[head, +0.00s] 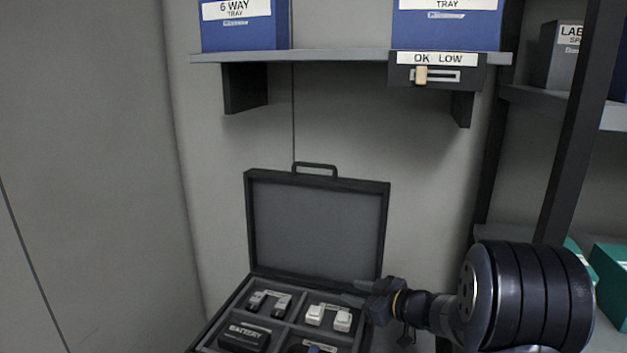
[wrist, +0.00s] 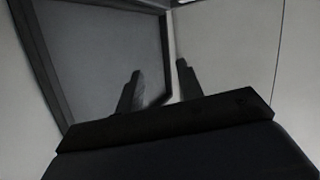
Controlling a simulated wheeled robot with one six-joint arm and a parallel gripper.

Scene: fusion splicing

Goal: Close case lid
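The case lid (head: 318,226) stands open and upright at the back of the dark case (head: 236,300), with a handle (head: 315,166) on its top edge. My gripper (head: 352,291) is at the lid's lower right, over the right part of the case, pointing left. In the wrist view my gripper (wrist: 158,68) has its two fingers apart with nothing held between them. The lid (wrist: 95,55) fills the left of that view, and its side edge shows behind the gap between the fingers. I cannot tell whether a finger touches the lid.
The case holds a battery (head: 245,336) and white parts (head: 328,317) in compartments. A shelf (head: 330,56) with blue trays (head: 447,28) and a slider box (head: 437,72) hangs above the lid. A rack post (head: 566,130) stands to the right. The wall left of the lid is clear.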

